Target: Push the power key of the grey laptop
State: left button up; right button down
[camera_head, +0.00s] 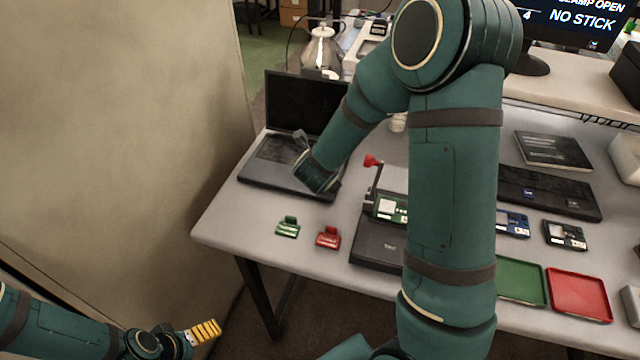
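The grey laptop (262,170) stands open at the left end of the table, with its dark screen (290,98) facing me. My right arm reaches over the table and down across the laptop's right side. My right gripper (301,138) is small and mostly hidden by its own wrist; its tip shows over the keyboard near the hinge. I cannot tell whether it touches a key. The power key cannot be made out, and the arm covers the keyboard's right part. My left gripper (206,331), with yellow ridged fingers, is low at the left, away from the table.
Green (288,227) and red (328,238) clips lie in front of the laptop. A dark device (375,246) with a red-knobbed lever stands right of them. Green (522,280) and red (580,294) trays lie at the right. A beige wall (110,120) fills the left.

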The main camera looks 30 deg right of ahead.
dwell(0.4)
jog(key=shift+f+b, duration=0.5)
jog(key=shift+b, duration=0.15)
jog(key=shift+f+b, duration=0.35)
jog(key=shift+b, duration=0.15)
dwell(0.5)
jog(key=shift+r, duration=0.1)
jog(key=shift+r+p, duration=0.6)
jog(key=shift+r, duration=0.15)
notch_tip(320, 180, up, 6)
jog(key=p, duration=0.4)
dwell(0.3)
dwell(0.4)
